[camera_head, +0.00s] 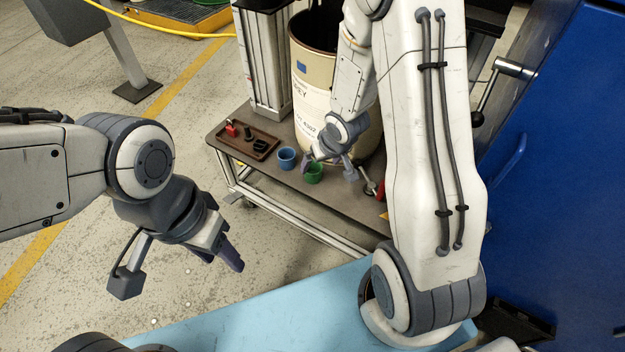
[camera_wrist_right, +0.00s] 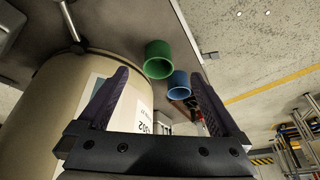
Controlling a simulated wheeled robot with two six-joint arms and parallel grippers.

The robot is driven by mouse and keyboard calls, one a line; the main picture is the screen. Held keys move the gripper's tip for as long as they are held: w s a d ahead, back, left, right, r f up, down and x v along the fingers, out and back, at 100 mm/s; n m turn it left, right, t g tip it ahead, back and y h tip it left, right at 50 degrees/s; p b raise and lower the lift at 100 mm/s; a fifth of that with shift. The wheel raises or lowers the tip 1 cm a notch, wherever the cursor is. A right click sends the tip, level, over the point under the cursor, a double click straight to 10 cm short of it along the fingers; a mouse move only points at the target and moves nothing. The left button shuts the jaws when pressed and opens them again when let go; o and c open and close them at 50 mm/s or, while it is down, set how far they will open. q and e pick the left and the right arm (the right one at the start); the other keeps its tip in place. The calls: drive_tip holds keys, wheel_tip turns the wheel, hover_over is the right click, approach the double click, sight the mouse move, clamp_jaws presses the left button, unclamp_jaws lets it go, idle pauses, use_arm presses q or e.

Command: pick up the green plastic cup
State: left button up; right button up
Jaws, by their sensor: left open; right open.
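The green plastic cup (camera_head: 314,174) stands near the front edge of the brown cart top, just right of a blue cup (camera_head: 287,158). My right gripper (camera_head: 307,162) is open and empty, close behind and above the green cup. In the right wrist view the green cup (camera_wrist_right: 158,62) shows open-mouthed between and beyond the two fingertips. The blue cup (camera_wrist_right: 179,86) appears there beside it, nearer the right finger. I cannot tell the exact gap between fingers and cup.
A large beige drum (camera_head: 312,92) stands on the cart (camera_head: 300,190) right behind the cups. A brown tray (camera_head: 248,141) with small parts lies to the left. A tool with a red part (camera_head: 369,183) lies to the right. A light-blue surface (camera_head: 260,310) is in front.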

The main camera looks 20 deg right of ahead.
sight(314, 171)
drive_tip(key=b+x, duration=0.2)
drive_tip(key=x, duration=0.2)
drive_tip(key=shift+f, duration=0.15)
drive_tip(key=b+x, duration=0.1)
drive_tip(key=x, duration=0.1)
drive_tip(key=b+x, duration=0.2)
drive_tip(key=x, duration=0.1)
drive_tip(key=shift+w+d, duration=0.1)
drive_tip(key=shift+w, duration=0.4)
drive_tip(key=c, duration=1.4)
